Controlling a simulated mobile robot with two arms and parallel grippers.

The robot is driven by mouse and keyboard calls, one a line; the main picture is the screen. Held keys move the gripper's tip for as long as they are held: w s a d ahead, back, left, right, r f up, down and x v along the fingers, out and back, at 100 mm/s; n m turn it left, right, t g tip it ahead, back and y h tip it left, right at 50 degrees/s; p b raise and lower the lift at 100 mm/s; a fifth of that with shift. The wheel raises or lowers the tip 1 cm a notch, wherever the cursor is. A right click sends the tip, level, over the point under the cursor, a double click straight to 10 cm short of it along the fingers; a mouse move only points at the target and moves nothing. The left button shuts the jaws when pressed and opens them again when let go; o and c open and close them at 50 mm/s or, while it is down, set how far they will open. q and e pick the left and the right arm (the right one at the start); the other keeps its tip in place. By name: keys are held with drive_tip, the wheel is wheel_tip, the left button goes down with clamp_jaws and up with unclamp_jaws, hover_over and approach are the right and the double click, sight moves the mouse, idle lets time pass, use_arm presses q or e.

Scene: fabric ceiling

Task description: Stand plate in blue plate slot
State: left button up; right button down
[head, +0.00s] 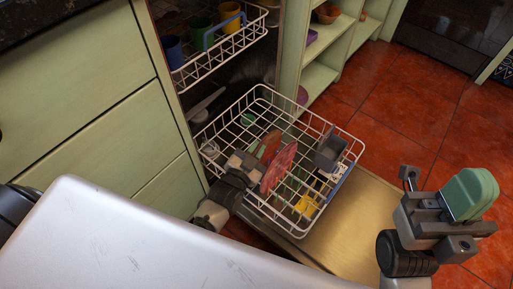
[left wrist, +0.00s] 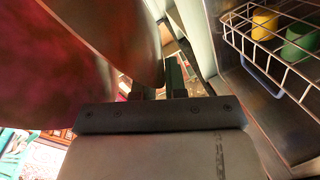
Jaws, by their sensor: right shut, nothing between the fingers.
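A pink-red plate (head: 280,168) stands tilted on edge in the white wire lower rack (head: 352,143). A brownish-red plate (head: 268,147) is right behind it. My left gripper (head: 257,165) is at these plates, its fingers mostly hidden. In the left wrist view a large red plate surface (left wrist: 60,75) and a curved brown-red rim (left wrist: 110,35) lie close beside a green finger (left wrist: 173,75). I cannot tell whether the fingers grip a plate. A blue strip (head: 342,183) shows at the rack's right side. My right gripper (head: 470,193) is shut and empty, right of the rack.
A grey basket (head: 330,150) and a yellow item (head: 305,204) are in the lower rack. The upper rack (head: 222,53) holds blue, green and yellow cups. The open dishwasher door (head: 345,235) lies below. Green drawers (head: 80,90) stand left; red floor is clear to the right.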

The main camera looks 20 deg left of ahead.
use_arm(q)
drive_tip(key=o, duration=0.4)
drive_tip(key=s+p, duration=0.1)
drive_tip(key=s, duration=0.2)
drive_tip(key=s+a+p, duration=0.1)
drive_tip(key=s, duration=0.3)
drive_tip(key=s+p, duration=0.1)
drive_tip(key=s, duration=0.2)
drive_tip(key=shift+s+a+p, duration=0.3)
drive_tip(key=shift+s+a, duration=0.05)
